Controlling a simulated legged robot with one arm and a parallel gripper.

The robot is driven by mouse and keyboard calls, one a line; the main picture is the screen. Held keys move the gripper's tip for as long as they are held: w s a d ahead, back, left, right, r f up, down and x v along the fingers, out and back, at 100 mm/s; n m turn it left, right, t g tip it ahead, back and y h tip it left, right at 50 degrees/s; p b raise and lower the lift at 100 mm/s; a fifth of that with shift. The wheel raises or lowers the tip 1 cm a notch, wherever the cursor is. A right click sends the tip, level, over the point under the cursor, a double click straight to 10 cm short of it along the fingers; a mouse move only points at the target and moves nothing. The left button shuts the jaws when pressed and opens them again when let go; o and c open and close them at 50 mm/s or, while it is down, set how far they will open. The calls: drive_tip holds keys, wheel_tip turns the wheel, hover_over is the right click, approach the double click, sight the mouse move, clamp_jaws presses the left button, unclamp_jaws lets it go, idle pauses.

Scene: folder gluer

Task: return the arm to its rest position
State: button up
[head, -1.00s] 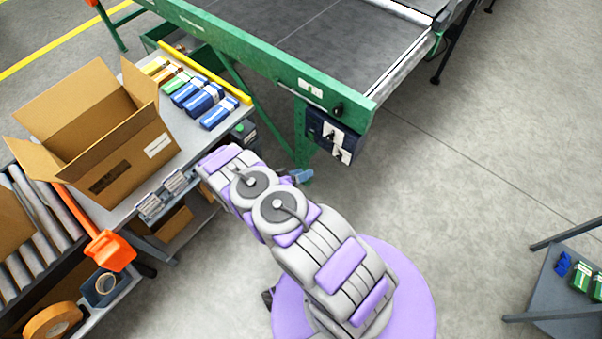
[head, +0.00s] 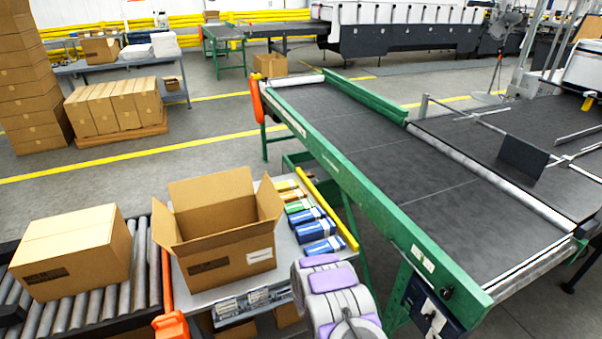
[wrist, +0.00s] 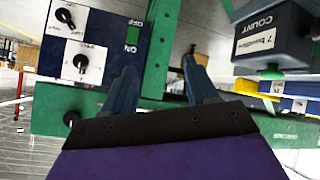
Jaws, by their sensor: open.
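My gripper (wrist: 157,66) shows in the wrist view with its two dark blue fingers apart and nothing between them. It faces the green conveyor frame (wrist: 75,112) and a dark blue control box (wrist: 100,25) with white switch plates. In the head view, only the grey and purple upper links of my arm (head: 337,300) show, at the bottom centre beside the packing table. The gripper is out of that view. I cannot tell the gap between the fingers and the frame.
A closed carton (head: 72,250) sits on rollers at left. The green-framed conveyor (head: 400,215) lies close on the right. A counter box (wrist: 272,35) is at the wrist view's upper right.

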drive_tip(key=w+a+r+n+t+y, duration=0.1)
drive_tip(key=w+a+r+y, duration=0.25)
drive_tip(key=a+r, duration=0.35)
drive_tip(key=w+a+r+n+t+y, duration=0.1)
drive_tip(key=w+a+r+y, duration=0.3)
drive_tip(key=r, duration=0.5)
drive_tip(key=s+a+r+n+g+y, duration=0.1)
drive_tip(key=s+a+r+n+y, duration=0.1)
drive_tip(key=s+a+r, duration=0.4)
drive_tip(key=s+a+r+n+y, duration=0.1)
drive_tip(key=s+r+y, duration=0.25)
drive_tip(key=r, duration=0.55)
drive_tip(key=s+d+r+n+g, duration=0.15)
drive_tip(key=s+r, duration=0.25)
drive_tip(key=s, duration=0.6)
drive_tip(key=s+d+r+n+g, duration=0.1)
drive_tip(key=s+r+g, duration=0.25)
drive_tip(key=s, duration=0.65)
drive_tip(key=s+d+r+g+h, duration=0.1)
drive_tip(key=s+d, duration=0.3)
drive_tip(key=s, duration=0.7)
drive_tip(key=s+d+r+g+h, duration=0.2)
drive_tip(key=s+d, duration=0.3)
drive_tip(key=s, duration=0.6)
drive_tip(key=shift+s+r+h, duration=0.25)
drive_tip(key=shift+r+h, duration=0.15)
